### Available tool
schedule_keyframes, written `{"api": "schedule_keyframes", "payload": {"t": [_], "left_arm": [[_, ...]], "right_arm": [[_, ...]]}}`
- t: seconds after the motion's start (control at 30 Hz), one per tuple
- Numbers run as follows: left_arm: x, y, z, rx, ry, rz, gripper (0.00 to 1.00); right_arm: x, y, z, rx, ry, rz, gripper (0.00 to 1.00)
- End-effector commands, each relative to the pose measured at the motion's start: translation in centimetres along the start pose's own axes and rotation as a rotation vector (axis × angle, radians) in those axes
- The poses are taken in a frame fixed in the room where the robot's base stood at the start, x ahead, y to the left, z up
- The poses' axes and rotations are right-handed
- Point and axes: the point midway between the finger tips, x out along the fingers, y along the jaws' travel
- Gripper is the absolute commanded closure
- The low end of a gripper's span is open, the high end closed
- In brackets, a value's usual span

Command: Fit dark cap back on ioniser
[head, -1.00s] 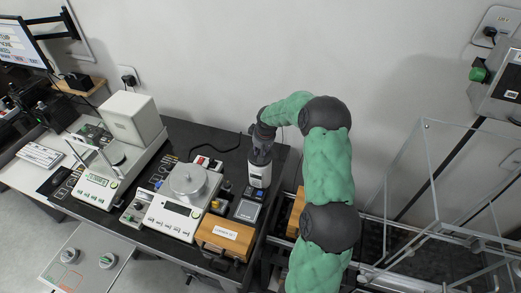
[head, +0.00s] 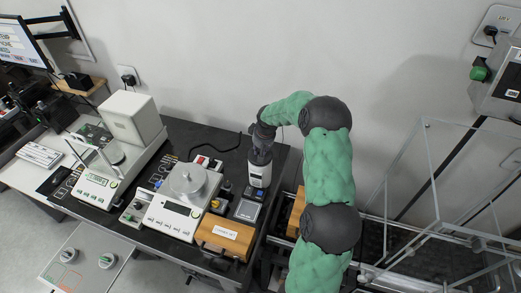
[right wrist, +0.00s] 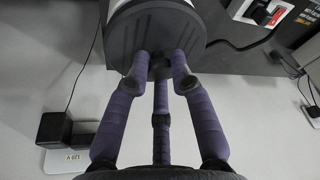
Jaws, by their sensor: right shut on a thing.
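The ioniser (head: 258,175) is a white upright unit with a dark front panel, near the right end of the dark table in the head view. My right gripper (head: 261,153) is directly above it, pointing down. In the right wrist view, the purple fingers of this gripper (right wrist: 162,73) are shut on the small central knob of the dark round cap (right wrist: 143,33). A little of the white body shows past the cap's edge. The cap is over the ioniser's top, but I cannot tell whether it is fully seated or slightly apart. My left gripper is not in view.
Left of the ioniser stand a balance with a round metal pan (head: 188,181) and a wooden box (head: 224,240). A small dark-screened device (head: 247,209) lies in front of it. A clear-walled enclosure (head: 435,190) stands at right. The wall is close behind.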

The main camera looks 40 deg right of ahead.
Motion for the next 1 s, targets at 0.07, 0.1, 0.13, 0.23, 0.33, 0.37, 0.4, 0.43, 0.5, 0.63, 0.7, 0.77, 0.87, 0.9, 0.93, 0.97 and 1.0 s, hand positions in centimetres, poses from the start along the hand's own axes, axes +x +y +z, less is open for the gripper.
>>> {"api": "schedule_keyframes", "payload": {"t": [0.07, 0.1, 0.13, 0.23, 0.33, 0.37, 0.4, 0.43, 0.5, 0.63, 0.7, 0.77, 0.87, 0.9, 0.93, 0.97, 1.0], "left_arm": [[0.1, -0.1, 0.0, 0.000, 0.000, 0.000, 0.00], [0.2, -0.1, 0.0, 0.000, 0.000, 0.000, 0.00], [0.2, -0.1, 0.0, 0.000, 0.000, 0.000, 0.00], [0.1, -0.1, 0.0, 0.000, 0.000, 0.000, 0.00], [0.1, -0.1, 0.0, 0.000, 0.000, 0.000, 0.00], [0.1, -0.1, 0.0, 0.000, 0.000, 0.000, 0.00], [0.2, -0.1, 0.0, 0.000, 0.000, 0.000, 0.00], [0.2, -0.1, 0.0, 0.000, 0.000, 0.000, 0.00], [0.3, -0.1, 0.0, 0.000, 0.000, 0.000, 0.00], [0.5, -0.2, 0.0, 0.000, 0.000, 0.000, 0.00], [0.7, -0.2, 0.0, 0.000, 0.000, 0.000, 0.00], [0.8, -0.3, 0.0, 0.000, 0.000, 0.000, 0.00], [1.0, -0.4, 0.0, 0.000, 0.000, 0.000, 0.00], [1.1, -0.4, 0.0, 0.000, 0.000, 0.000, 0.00], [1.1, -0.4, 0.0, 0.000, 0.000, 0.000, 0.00], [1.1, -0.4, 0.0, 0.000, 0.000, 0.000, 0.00], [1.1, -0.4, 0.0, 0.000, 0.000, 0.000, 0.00]], "right_arm": [[0.0, 0.0, 0.0, 0.000, 0.001, 0.000, 1.00], [0.0, 0.0, 0.0, 0.000, 0.001, 0.000, 1.00], [0.0, 0.0, 0.0, 0.000, 0.001, 0.000, 1.00], [0.0, 0.0, 0.0, 0.000, 0.000, 0.000, 1.00], [0.0, 0.0, 0.0, 0.000, 0.001, 0.000, 1.00], [0.0, 0.0, 0.0, 0.000, 0.000, 0.000, 1.00], [0.0, 0.0, 0.0, 0.000, 0.000, 0.000, 1.00], [0.0, 0.0, 0.0, 0.000, 0.000, 0.000, 1.00], [0.1, 0.0, 0.0, 0.000, 0.000, 0.000, 1.00], [0.5, 0.0, 0.1, 0.000, 0.000, 0.000, 1.00], [0.7, 0.0, 0.2, 0.000, 0.000, 0.000, 1.00], [0.8, 0.0, 0.2, 0.000, 0.000, 0.000, 1.00], [1.1, 0.0, 0.3, 0.000, 0.000, 0.000, 1.00], [1.1, 0.0, 0.3, 0.000, 0.000, 0.000, 1.00], [1.2, 0.0, 0.3, 0.000, 0.000, 0.000, 1.00], [1.2, 0.0, 0.3, 0.000, 0.000, 0.000, 1.00], [1.2, 0.0, 0.3, 0.000, 0.000, 0.000, 1.00]]}}
